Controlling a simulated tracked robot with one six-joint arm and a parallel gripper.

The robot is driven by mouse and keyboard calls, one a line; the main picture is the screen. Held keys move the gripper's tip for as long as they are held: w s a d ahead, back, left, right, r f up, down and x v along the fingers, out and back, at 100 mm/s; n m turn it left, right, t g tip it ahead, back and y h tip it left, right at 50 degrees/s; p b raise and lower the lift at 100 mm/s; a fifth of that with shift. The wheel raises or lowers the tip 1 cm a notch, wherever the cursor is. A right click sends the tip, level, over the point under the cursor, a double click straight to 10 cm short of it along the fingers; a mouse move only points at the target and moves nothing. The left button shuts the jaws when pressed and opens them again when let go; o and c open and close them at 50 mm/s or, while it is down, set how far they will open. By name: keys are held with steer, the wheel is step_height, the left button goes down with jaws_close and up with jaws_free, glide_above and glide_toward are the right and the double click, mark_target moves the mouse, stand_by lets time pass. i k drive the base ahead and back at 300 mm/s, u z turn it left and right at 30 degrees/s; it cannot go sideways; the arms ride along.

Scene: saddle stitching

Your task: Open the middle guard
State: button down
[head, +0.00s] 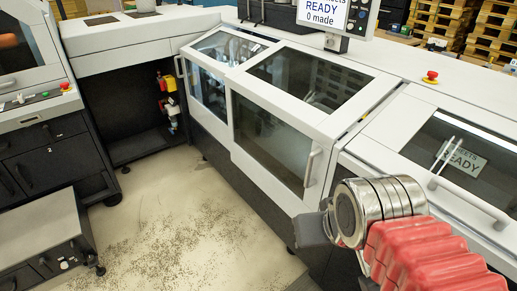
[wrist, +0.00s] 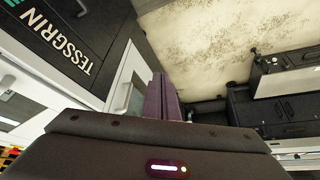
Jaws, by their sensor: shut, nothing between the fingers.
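The middle guard (head: 275,135) is a white-framed cover with dark clear panels on its top and front, in the centre of the head view. It looks closed. Its upright handle (head: 309,168) is at the right end of its front. My gripper (wrist: 157,85) shows in the wrist view as two dark purple fingers side by side, shut and empty. In the head view my wrist is in front of the machine, below and right of that handle and apart from it; the fingertips are not clear there. A pale handle (wrist: 124,97) on a white guard shows left of the fingers in the wrist view.
Another guard (head: 207,88) adjoins on the left, and one with a pale handle (head: 470,205) is on the right behind my arm. A red emergency button (head: 431,76) sits on the machine top. A grey cabinet (head: 40,235) stands at left. The speckled floor (head: 190,215) between is free.

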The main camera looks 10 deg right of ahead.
mark_target(287, 98)
steer(key=u, duration=0.45)
steer(key=i, duration=0.9)
steer(key=z, duration=0.05)
